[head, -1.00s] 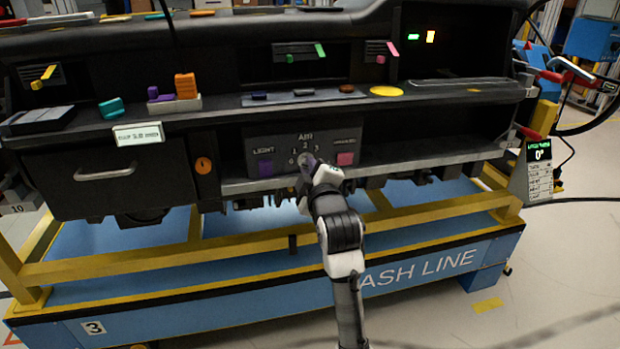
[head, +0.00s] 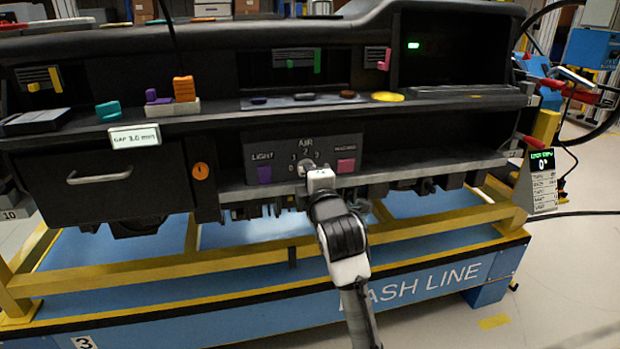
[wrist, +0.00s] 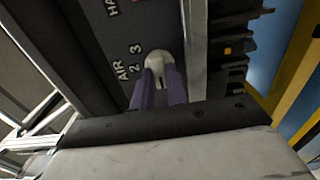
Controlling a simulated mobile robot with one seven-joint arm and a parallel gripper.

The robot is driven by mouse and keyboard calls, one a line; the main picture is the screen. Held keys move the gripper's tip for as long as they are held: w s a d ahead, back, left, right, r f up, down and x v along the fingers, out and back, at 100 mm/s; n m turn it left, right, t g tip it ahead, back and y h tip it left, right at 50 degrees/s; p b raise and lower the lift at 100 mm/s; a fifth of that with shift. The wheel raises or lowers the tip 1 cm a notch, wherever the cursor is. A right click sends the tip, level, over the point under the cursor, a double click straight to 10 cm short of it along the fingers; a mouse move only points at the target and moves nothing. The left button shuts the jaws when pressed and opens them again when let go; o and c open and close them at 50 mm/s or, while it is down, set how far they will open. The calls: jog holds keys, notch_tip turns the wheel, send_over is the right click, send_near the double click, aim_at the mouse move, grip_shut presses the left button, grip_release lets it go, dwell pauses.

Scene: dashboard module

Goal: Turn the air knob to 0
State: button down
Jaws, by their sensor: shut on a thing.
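The air knob (head: 304,168) is a light grey round dial on the dark panel under the AIR label, with digits around it and the 0 at its lower left. In the wrist view the knob (wrist: 156,63) sits between the two purple fingers of my gripper (wrist: 160,86), which are shut on it from both sides. In the head view my gripper (head: 312,171) reaches the knob from below right, and its white wrist hides the knob's lower right. I cannot tell which digit the knob points to.
A purple LIGHT button (head: 265,175) and a pink button (head: 346,166) flank the knob. A metal ledge (head: 240,191) runs just below. A drawer (head: 100,190) is at left.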

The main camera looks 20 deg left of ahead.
jog(key=c, duration=1.4)
grip_release()
jog(key=v, duration=1.3)
jog(key=shift+s+d+b, duration=0.25)
jog(key=shift+s+b, duration=0.05)
jog(key=shift+s, duration=0.05)
